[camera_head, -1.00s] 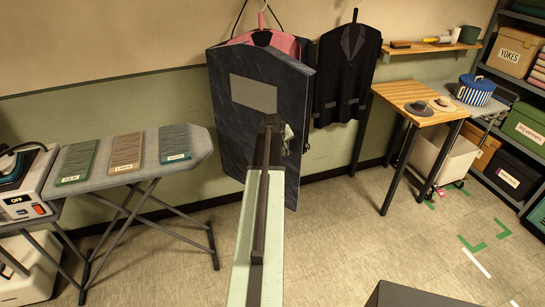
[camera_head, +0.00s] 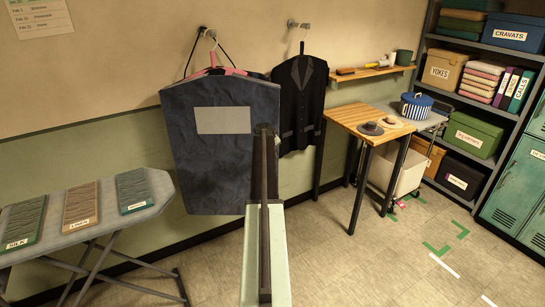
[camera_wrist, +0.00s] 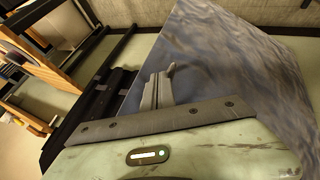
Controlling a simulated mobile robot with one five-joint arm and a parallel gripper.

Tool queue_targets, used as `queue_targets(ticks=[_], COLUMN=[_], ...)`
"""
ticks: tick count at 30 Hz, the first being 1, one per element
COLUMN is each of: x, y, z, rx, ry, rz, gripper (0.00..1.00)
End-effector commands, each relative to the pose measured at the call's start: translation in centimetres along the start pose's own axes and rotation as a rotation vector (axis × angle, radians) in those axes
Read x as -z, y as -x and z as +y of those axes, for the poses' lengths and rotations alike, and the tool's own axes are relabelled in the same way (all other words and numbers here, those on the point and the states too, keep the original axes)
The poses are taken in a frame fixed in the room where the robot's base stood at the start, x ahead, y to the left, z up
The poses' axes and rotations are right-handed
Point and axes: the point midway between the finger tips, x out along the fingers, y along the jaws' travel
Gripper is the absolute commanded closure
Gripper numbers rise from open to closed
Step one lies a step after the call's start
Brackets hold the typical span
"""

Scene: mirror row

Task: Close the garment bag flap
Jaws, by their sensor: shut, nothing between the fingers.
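The dark navy garment bag (camera_head: 205,165) hangs on the wall from a hook at the left. Its front flap has a grey patch (camera_head: 223,120) and lies across the front, with only a little pink showing at the top. The flap's right edge is partly behind my arm. In the wrist view my gripper (camera_wrist: 158,92) is shut and empty, in front of the blue-grey flap (camera_wrist: 215,60). I cannot tell whether the fingertips touch it.
A dark suit jacket (camera_head: 298,105) hangs just right of the bag. An ironing board (camera_head: 150,205) with fabric samples stands at lower left. A wooden table (camera_head: 350,115) with hats and a grey shelf unit (camera_head: 475,60) stand at right. The floor at lower right is clear.

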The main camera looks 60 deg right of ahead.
Motion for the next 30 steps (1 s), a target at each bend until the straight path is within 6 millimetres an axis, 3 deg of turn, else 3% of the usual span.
queue_targets(ticks=[10, 17, 21, 24, 30], x=[1.1, 0.4, -1.1, -1.1, -2.2], y=[0.3, 1.5, 3.4, 6.5, 11.0], z=[-1.6, -3.1, -4.7, -2.7, -0.9], rx=[0.008, 0.012, 0.013, 0.010, 0.009], ry=[0.014, 0.016, 0.017, 0.014, 0.014], rz=[0.009, 0.012, 0.013, 0.011, 0.008], gripper=[1.00, 1.00, 1.00, 1.00, 1.00])
